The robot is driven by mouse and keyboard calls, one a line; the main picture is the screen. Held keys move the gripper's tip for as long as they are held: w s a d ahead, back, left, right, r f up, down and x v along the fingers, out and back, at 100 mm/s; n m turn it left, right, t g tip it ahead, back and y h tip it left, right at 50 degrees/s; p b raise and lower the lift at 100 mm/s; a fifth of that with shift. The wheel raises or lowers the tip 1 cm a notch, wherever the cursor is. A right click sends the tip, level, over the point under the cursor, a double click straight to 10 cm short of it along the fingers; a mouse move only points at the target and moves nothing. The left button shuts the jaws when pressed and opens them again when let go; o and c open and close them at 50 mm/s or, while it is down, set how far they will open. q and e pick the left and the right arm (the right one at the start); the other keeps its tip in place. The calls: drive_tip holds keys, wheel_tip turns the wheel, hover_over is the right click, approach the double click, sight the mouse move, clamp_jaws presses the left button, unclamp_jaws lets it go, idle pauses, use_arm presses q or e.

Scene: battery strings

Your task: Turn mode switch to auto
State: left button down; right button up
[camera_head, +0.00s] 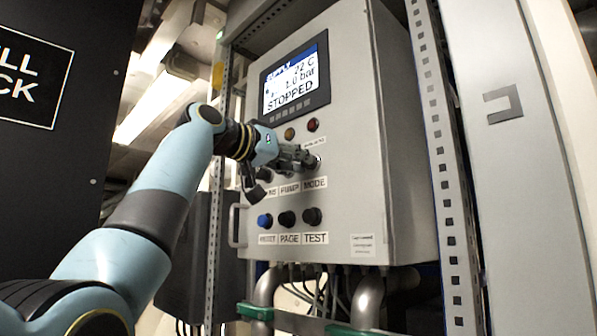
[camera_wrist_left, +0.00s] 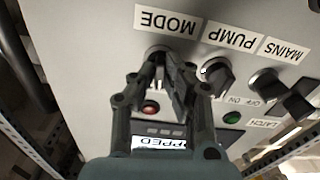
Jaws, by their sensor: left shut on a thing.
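The mode switch (camera_head: 317,163) is a knob on the grey control panel, above the MODE label (camera_head: 314,183). My left gripper (camera_head: 306,159) is at the switch, its fingers closed around it. In the left wrist view the switch (camera_wrist_left: 157,51) sits between the fingertips (camera_wrist_left: 168,62), below the upside-down MODE label (camera_wrist_left: 166,20). The fingers cover most of the knob, so its pointer direction is hidden. The display (camera_head: 295,80) reads STOPPED. My right gripper is not in view.
The pump switch (camera_wrist_left: 216,73) and the mains switch (camera_wrist_left: 268,84) sit close beside. Below is a row of buttons, with a blue reset button (camera_head: 265,220) and a black test button (camera_head: 312,216). A red lamp (camera_head: 313,125) is above the switches. Pipes (camera_head: 368,298) run beneath the cabinet.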

use_arm(q)
drive_tip(key=m+b, duration=0.5)
drive_tip(key=m, duration=0.5)
drive_tip(key=shift+f+m, duration=0.1)
drive_tip(key=shift+m, duration=0.2)
drive_tip(key=shift+b, duration=0.3)
drive_tip(key=c, duration=1.4)
unclamp_jaws()
drive_tip(key=shift+a, duration=0.15)
drive_tip(key=v, duration=1.1)
drive_tip(key=shift+s+a, duration=0.25)
drive_tip(key=shift+s, duration=0.05)
